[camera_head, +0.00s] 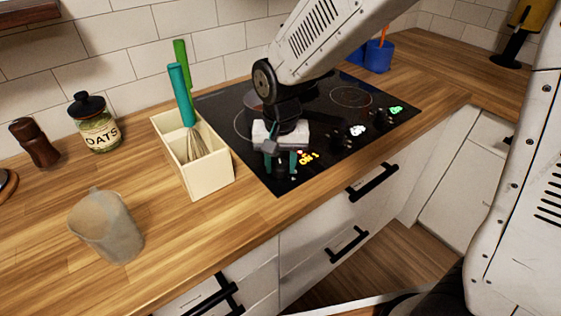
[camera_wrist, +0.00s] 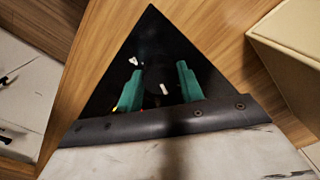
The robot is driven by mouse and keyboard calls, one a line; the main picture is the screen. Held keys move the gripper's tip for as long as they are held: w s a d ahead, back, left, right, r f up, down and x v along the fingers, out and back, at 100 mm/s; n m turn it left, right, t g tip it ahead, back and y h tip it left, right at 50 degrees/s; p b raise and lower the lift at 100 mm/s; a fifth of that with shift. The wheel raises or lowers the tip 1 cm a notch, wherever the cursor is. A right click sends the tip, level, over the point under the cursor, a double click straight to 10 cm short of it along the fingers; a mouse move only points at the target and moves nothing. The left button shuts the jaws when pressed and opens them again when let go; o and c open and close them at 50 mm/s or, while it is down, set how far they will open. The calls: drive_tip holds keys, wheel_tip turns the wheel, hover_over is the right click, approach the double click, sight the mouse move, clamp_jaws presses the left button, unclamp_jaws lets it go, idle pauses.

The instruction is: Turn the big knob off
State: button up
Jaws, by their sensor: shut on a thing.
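The black glass cooktop (camera_head: 340,105) is set into the wooden counter, with a row of dark knobs along its front. My gripper (camera_head: 280,170) points down at the nearest left corner of the cooktop. Its teal fingers are shut on the dark knob (camera_head: 281,176) there, which is mostly hidden by the fingers in the head view. In the wrist view the same knob (camera_wrist: 152,78) shows dark between the two fingers (camera_wrist: 160,75), with a short white mark on it. An orange lit display (camera_head: 308,157) glows beside this knob. I cannot tell the knob's exact angle.
A cream utensil box (camera_head: 213,174) with a whisk and a green-handled tool stands just left of the cooktop. A grey cup (camera_head: 106,226), an oats jar (camera_head: 95,124) and a pepper mill (camera_head: 35,145) stand further left. A white display (camera_head: 356,131) and green display (camera_head: 396,110) mark other knobs.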

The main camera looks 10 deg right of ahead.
sight(281, 164)
drive_tip(key=n, duration=0.4)
drive_tip(key=shift+n, duration=0.4)
idle(0.4)
drive_tip(key=o, duration=1)
wheel_tip(281, 164, up, 8)
drive_tip(key=shift+f, duration=0.1)
